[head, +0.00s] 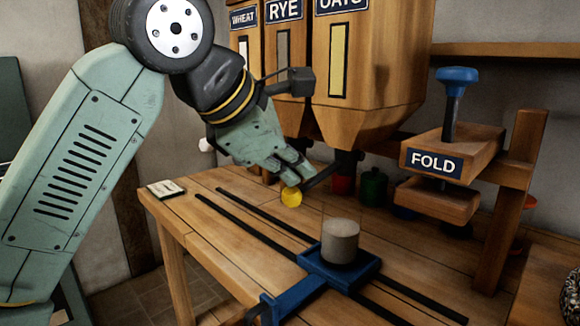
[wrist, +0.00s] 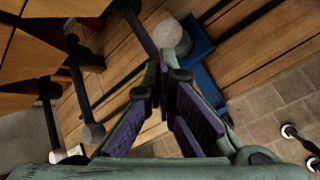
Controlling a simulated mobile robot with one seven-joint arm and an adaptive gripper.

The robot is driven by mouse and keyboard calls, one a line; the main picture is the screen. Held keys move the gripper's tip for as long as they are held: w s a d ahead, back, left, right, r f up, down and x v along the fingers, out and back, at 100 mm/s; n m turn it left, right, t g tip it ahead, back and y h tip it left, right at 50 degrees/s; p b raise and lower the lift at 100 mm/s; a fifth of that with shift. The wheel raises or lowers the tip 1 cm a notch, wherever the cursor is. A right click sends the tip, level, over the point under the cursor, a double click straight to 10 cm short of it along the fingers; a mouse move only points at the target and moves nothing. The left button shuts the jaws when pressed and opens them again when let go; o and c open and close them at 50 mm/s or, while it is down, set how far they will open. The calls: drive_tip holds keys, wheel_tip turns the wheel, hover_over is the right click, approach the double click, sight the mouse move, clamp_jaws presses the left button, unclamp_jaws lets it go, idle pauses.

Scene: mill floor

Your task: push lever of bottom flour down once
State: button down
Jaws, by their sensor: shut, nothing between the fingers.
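Wooden hoppers labelled WHEAT (head: 243,17), RYE (head: 284,10) and OATS (head: 341,4) stand at the back in the head view. A dark lever with a yellow knob (head: 291,198) sticks out from under the OATS hopper. My gripper (head: 295,175) is shut and empty, its fingertips just above and overlapping the yellow knob; contact cannot be told. In the wrist view the fingertips (wrist: 168,72) meet at the end of a dark lever (wrist: 140,30), and its knob is hidden. Two other levers there end in a grey knob (wrist: 93,133) and a white knob (wrist: 56,156).
A grey cylinder (head: 340,240) stands on a blue carriage (head: 318,265) across black rails on the wooden table. A FOLD press (head: 437,160) with a blue knob stands right. Red (head: 343,185) and green pots (head: 373,187) sit behind. A card (head: 165,188) lies at the left.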

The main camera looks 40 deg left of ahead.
drive_tip(key=shift+f+b, duration=0.5)
drive_tip(key=shift+f, duration=0.25)
idle(0.5)
idle(0.5)
drive_tip(key=shift+r+p, duration=2.55)
drive_tip(key=shift+r, duration=0.45)
wheel_tip(320, 180, up, 5)
drive_tip(key=p, duration=0.4)
drive_tip(key=shift+s+f, duration=0.1)
